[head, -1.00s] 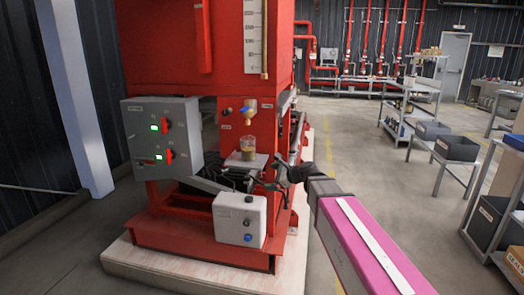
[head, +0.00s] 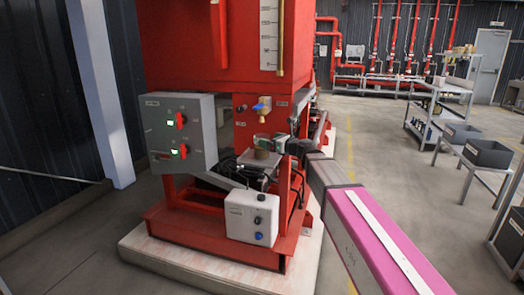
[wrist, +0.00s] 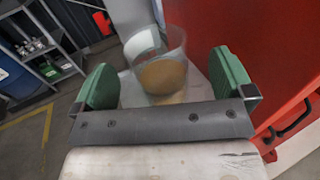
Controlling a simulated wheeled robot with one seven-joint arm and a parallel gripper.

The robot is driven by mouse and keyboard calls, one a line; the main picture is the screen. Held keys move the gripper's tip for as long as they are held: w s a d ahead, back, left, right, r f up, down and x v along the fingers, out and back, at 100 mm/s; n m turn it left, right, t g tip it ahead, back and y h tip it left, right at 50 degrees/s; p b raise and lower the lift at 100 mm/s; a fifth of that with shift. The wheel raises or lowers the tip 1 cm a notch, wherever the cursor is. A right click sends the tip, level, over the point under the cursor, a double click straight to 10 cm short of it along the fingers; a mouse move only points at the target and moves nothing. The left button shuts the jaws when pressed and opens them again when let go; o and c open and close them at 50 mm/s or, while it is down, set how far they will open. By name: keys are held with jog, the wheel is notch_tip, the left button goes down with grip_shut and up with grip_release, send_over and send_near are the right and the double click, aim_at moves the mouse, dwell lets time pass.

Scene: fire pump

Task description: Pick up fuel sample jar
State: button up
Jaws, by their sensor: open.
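The fuel sample jar (wrist: 162,74) is a clear cup with amber-brown liquid in its bottom. In the head view the jar (head: 262,149) stands on a small light plate (head: 257,162) under the blue-handled brass valve. My gripper (wrist: 162,80) is open, with one green finger pad on each side of the jar. In the wrist view the jar sits between and slightly beyond the pads, with gaps at both sides. In the head view my gripper (head: 281,145) is at the jar's right side, and its fingers partly cover the scene there.
The blue-handled valve (head: 261,106) is just above the jar. A grey control box (head: 178,135) is to the left and a white box (head: 251,216) below in front. The red tank (head: 220,45) rises behind.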

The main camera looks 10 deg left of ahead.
aim_at(257, 135)
jog(key=x, duration=0.5)
jog(key=shift+s+a+r, duration=0.1)
jog(key=shift+s+r, duration=0.1)
jog(key=shift+s, duration=0.05)
jog(key=c, duration=1.6)
jog(key=shift+r, duration=0.1)
